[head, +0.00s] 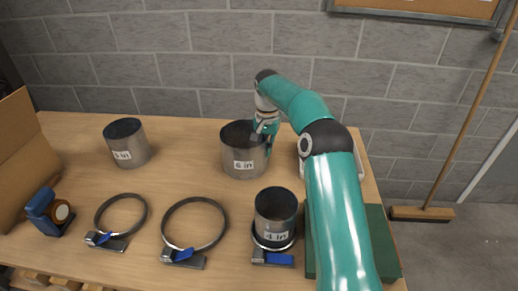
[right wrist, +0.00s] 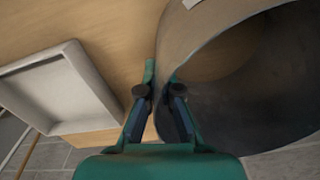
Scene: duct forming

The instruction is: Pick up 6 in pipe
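The 6 in pipe (head: 240,168) is a grey metal cylinder standing upright on the wooden table, with a white "6 in" label facing the camera. My right gripper (head: 267,130) is at its right rim. In the right wrist view the pipe (right wrist: 225,45) fills the right side, its dark interior showing. The right gripper's two fingers (right wrist: 157,100) are apart, with the pipe's edge between them; one finger overlaps the opening and the other is outside. A gap shows between the outer finger and the wall. My left gripper is not in view.
A smaller labelled pipe (head: 127,158) stands at left, and a 4 in pipe (head: 276,210) stands in a clamp at front. Two open ring clamps (head: 222,222) (head: 122,196) lie in front. A pale tray (right wrist: 62,92) is beside my gripper.

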